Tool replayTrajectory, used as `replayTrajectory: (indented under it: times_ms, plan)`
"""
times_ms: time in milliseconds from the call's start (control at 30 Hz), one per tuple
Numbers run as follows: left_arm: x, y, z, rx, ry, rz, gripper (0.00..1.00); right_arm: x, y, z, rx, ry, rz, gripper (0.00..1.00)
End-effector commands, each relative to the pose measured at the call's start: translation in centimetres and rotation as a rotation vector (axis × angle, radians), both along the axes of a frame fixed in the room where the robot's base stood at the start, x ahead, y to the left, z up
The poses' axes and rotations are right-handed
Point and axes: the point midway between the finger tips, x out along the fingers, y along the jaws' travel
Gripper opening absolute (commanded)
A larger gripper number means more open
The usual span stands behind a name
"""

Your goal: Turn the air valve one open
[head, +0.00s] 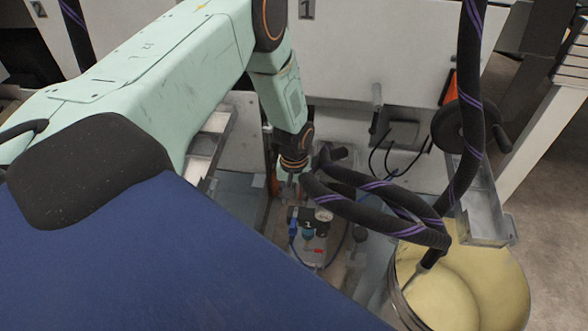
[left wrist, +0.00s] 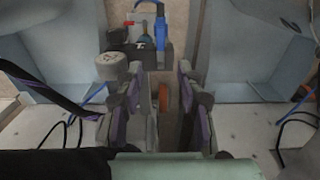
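The air unit (head: 308,228) sits low between the machine panels in the head view. It has a round white-faced gauge (head: 323,214), blue fittings and a small red part (head: 318,250). I cannot tell which part is air valve one. My left gripper (head: 287,186) points down just above and behind the unit, partly hidden. In the left wrist view, its two fingers (left wrist: 160,112) stand apart, with an orange-red piece (left wrist: 163,97) showing between them. I cannot tell whether they touch it. A dark block with blue fittings (left wrist: 160,32) is beyond the fingertips. My right gripper is not in view.
Thick black hoses with purple stripes (head: 375,210) loop close to the right of the gripper. A round bin of yellowish liquid (head: 450,285) stands at lower right, under a metal tray (head: 487,212). A black handwheel (head: 458,127) is at right. Grey panels (left wrist: 245,55) flank the gripper.

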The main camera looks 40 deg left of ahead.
Motion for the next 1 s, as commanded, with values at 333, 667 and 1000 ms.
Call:
replayTrajectory:
  times_ms: [333,667,1000]
  plan:
    - [0.0,0.0,2.0,0.000,0.001,0.000,0.38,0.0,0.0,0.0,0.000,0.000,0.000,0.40]
    - [0.0,0.0,1.9,0.000,0.001,0.000,0.38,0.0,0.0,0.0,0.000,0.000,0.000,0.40]
    - [1.3,-0.4,1.6,-0.003,-0.099,-0.068,0.38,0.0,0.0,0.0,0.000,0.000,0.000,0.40]
